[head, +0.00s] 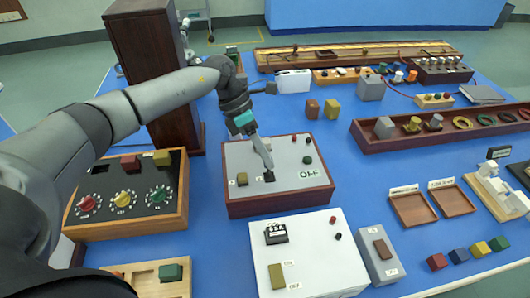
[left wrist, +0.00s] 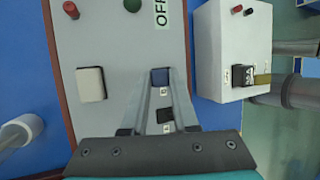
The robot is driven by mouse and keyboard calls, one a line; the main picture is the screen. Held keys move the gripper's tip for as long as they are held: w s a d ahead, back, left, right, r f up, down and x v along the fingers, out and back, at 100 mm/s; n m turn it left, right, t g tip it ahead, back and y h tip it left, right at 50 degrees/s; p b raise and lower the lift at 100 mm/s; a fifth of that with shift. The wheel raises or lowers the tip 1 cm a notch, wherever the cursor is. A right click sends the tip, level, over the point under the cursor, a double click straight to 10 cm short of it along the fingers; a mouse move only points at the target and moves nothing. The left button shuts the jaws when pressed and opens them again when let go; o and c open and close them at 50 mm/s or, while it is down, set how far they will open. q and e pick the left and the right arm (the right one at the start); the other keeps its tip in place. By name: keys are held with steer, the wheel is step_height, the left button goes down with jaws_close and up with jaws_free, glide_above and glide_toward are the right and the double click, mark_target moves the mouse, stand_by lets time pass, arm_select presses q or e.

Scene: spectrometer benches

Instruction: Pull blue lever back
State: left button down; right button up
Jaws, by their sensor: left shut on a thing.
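In the head view the gripper reaches down onto the box (head: 235,160) from above, and the fingers hide most of the lever. A black patch (left wrist: 165,115) lies just behind the lever in the left wrist view. An OFF label (head: 309,174) is on the panel. My right gripper is not in view.
A white box (head: 325,260) stands in front, a dial box (head: 130,190) to the left, and a tall brown cabinet (head: 150,60) behind.

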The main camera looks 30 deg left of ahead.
arm_select(q)
steer(key=shift+s+d+r+m+t+y+p, duration=0.35)
steer(key=shift+s+t+y+p, duration=0.25)
steer(key=shift+p, duration=0.4)
steer(key=shift+s+d+t+y+p, duration=0.3)
steer(key=shift+t+y, duration=0.2)
steer(key=shift+t, duration=0.2)
steer(key=shift+s+d+t, duration=0.15)
steer(key=shift+t, duration=0.25)
steer(key=shift+s+d+f+m+t+y+b, duration=0.15)
steer(key=shift+m+t+y+b, duration=0.15)
steer(key=shift+y, duration=0.1)
steer(key=t+b, duration=0.1)
steer(key=s+t+y+b, duration=0.1)
steer(key=b, duration=0.1)
steer(key=shift+d+f+m+y, duration=0.25)
steer(key=shift+d+f+y, duration=0.05)
steer(key=shift+d, duration=0.1)
steer(key=shift+s+d+t+y+b, duration=0.2)
steer(key=shift+s+t+y+b, duration=0.3)
steer(key=shift+b, duration=0.9)
steer(key=shift+w, duration=0.15)
